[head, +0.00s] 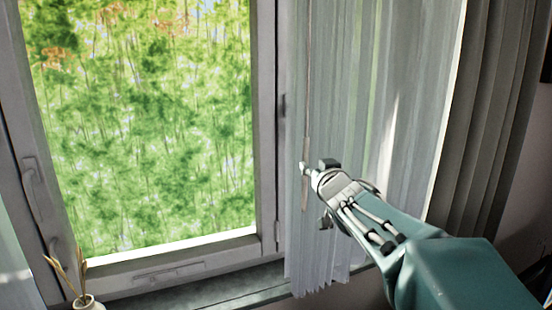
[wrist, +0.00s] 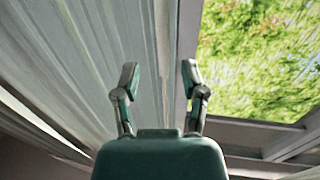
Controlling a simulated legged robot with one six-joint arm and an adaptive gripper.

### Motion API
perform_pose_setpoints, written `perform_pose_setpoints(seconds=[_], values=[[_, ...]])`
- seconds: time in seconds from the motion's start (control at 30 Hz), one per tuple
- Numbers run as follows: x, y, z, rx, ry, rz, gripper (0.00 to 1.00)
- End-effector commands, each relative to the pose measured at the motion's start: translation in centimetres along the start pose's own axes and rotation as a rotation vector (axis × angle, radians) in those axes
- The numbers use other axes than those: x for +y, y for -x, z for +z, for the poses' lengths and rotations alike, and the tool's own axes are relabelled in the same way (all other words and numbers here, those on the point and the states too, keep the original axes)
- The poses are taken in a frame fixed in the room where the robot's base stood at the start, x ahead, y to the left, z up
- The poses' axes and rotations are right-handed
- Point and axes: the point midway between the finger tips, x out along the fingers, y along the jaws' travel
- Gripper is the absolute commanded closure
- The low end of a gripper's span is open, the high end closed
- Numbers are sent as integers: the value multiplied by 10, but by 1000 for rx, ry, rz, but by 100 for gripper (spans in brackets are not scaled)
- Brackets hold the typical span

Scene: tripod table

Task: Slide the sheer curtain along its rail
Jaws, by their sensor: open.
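The sheer curtain (head: 350,90) hangs in pale vertical folds to the right of the window in the head view. In the wrist view the sheer curtain (wrist: 85,60) fills the left and middle. A thin brownish wand (head: 307,80) hangs along its left part. My gripper (head: 316,192) is in front of the curtain's lower left part, close to the wand. In the wrist view my gripper (wrist: 160,74) has its two fingers apart, with pale fabric behind the gap. Whether a finger touches the wand or fabric I cannot tell. The rail is out of view.
The window (head: 150,120) has a grey frame and a handle (head: 32,185) at the left. A small vase (head: 88,302) with dried stems stands at the lower left. A darker, heavier curtain (head: 490,110) hangs at the right. The sill (head: 235,290) runs below the window.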

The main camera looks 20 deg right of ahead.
Motion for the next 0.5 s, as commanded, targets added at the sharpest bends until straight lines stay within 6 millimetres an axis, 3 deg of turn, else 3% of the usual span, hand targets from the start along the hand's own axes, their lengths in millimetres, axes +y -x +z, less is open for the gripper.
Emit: perform_pose_setpoints(seconds=[0.3,0.5], values=[[3,-52,2,-2,-3,0,45],[3,-67,2,-2,-2,1,45]])
